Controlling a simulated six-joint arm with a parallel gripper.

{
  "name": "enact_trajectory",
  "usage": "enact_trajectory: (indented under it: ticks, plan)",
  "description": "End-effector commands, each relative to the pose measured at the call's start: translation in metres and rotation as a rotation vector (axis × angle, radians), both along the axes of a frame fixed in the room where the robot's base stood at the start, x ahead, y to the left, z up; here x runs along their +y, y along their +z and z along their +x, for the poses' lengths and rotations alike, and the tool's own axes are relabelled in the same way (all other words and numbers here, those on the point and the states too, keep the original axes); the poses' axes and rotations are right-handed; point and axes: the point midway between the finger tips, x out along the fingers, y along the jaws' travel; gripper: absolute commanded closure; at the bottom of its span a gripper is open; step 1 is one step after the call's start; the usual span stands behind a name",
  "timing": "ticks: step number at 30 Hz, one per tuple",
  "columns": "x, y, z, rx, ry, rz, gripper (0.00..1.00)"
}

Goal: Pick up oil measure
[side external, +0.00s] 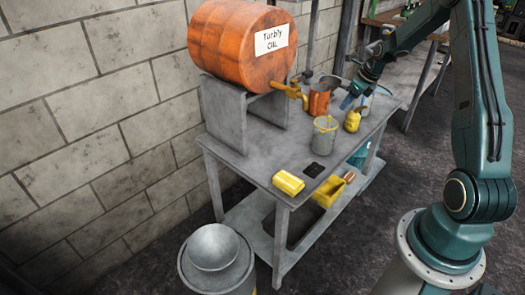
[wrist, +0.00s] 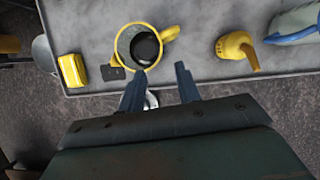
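The oil measure looks to be the grey jug with a yellow rim and handle (side external: 325,137), upright on the metal table near its front edge. In the wrist view, I look down into the measure (wrist: 122,48); its inside is dark at the bottom and its yellow handle points right. My gripper (side external: 347,102) is above the table, behind and right of the measure in the side view. In the wrist view, my gripper (wrist: 159,70) has its two fingers apart with nothing between them, just below the measure's rim in the picture. The fingers look clear of it.
A yellow oil can (side external: 353,119) stands right of the measure, an orange can (side external: 319,101) behind it. A yellow block (side external: 288,183) and a dark pad (side external: 313,170) lie at the front. An orange drum (side external: 235,45) with a tap rests on a stand (side external: 228,118).

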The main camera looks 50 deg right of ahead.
Motion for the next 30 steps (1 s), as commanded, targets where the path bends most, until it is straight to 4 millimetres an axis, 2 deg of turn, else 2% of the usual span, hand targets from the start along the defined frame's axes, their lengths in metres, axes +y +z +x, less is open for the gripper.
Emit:
enact_trajectory:
  ticks: [5,19,24,30]
  plan:
    - [0.001,-0.012,0.005,0.001,0.003,0.001,0.67]
    - [0.004,-0.068,0.028,0.002,0.004,0.001,0.67]
    - [0.003,-0.077,0.032,0.001,0.003,0.000,0.67]
    - [0.003,-0.078,0.032,0.000,0.003,-0.001,0.67]
